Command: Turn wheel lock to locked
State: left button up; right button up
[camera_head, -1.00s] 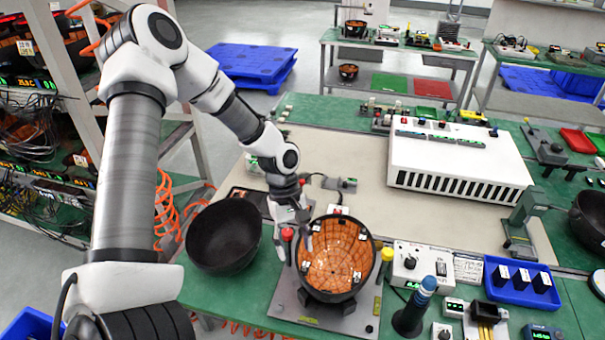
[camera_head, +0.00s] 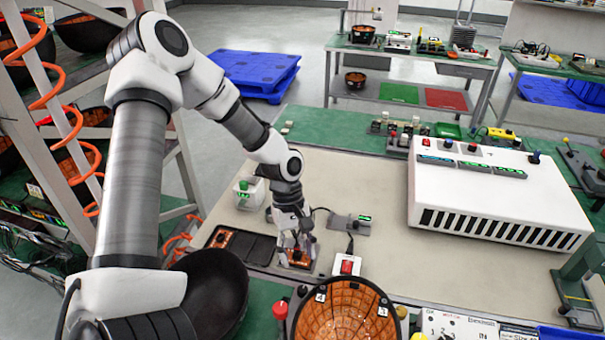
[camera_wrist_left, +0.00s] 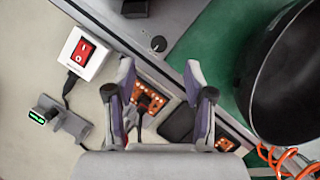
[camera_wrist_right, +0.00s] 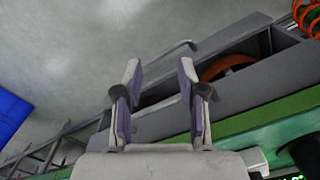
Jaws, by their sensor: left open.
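I cannot make out a wheel lock in any view. My left gripper (camera_head: 297,250) is open and points down over an orange circuit board (camera_head: 296,259) on the beige bench mat. In the left wrist view, its fingers (camera_wrist_left: 160,75) are spread on either side of the board (camera_wrist_left: 148,97), with nothing visibly held. My right gripper is outside the head view. In the right wrist view, its fingers (camera_wrist_right: 160,70) are apart and empty, in front of grey frame bars and an orange-lined round part (camera_wrist_right: 215,68).
A grey rack (camera_head: 180,160) with bowls and orange hoses stands at the left. A black bowl (camera_head: 212,290) and an orange-lined bowl (camera_head: 345,315) are at the bench front. A white switch box (camera_head: 347,265) and a large white vented unit (camera_head: 490,190) sit on the bench. Blue pallets (camera_head: 252,70) lie behind.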

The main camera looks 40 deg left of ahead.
aim_at(303, 290)
pick_arm(q)
jog(key=x, duration=0.3)
jog(key=b+x, duration=0.1)
jog(key=x, duration=0.2)
jog(key=a+b+x, duration=0.1)
jog(key=x, duration=0.3)
jog(key=shift+w+f, duration=0.15)
jog(key=shift+w, duration=0.1)
jog(key=shift+f, duration=0.2)
jog(key=shift+r, duration=0.1)
jog(key=c, duration=0.3)
grip_shut()
pick_arm(e)
notch_tip(303, 290, down, 4)
jog(key=shift+w+a+r, duration=0.1)
jog(key=shift+w+r, duration=0.05)
